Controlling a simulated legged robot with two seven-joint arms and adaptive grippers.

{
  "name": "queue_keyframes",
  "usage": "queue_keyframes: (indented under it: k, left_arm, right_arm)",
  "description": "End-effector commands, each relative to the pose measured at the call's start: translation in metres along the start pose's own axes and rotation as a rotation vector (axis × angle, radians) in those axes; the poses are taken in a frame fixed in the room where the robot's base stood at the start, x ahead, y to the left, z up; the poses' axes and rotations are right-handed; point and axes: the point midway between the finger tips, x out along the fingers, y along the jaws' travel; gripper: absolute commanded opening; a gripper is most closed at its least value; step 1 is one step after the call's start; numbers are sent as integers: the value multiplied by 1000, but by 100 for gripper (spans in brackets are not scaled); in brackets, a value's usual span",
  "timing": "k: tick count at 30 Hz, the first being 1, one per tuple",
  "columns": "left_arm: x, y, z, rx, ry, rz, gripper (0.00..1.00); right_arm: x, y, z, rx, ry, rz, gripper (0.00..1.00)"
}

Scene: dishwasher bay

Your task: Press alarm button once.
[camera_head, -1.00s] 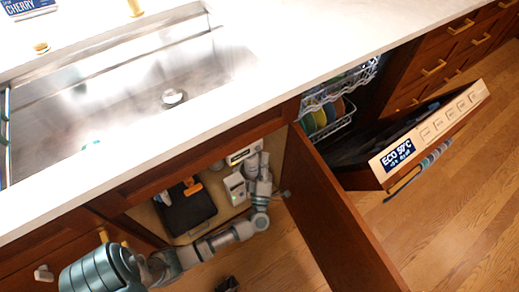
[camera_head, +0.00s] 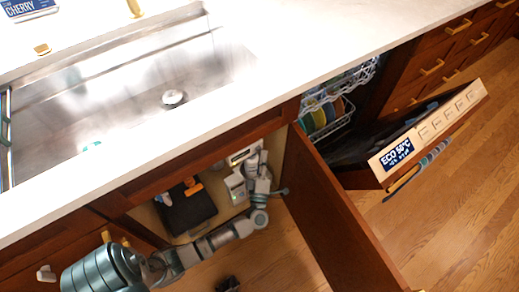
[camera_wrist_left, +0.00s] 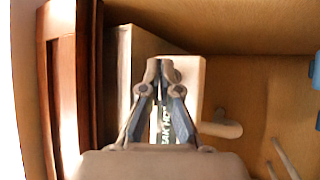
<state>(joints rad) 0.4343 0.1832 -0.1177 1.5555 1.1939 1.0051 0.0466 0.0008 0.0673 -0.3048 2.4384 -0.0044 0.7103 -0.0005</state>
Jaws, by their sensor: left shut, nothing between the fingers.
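A pale box (camera_head: 236,188) stands inside the open cabinet under the sink, partly behind my left gripper. My left gripper (camera_head: 254,163) reaches up into the cabinet. In the left wrist view its fingertips (camera_wrist_left: 161,68) are together and empty, in front of the box's face; I cannot tell whether they touch it. My right gripper is not seen.
A black case (camera_head: 188,209) stands left of the pale box. The open cabinet door (camera_head: 335,225) bounds the right side. Beyond it the dishwasher door (camera_head: 425,130) hangs open. The counter edge (camera_head: 150,152) runs above the arm. A pipe stub (camera_wrist_left: 222,129) lies right of the box.

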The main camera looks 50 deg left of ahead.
Motion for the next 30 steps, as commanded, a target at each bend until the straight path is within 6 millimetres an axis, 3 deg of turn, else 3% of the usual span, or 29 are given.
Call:
queue_keyframes:
  k: [30]
  left_arm:
    - [5, -3, -4, 0, 2, 0, 0]
  right_arm:
    - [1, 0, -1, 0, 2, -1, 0]
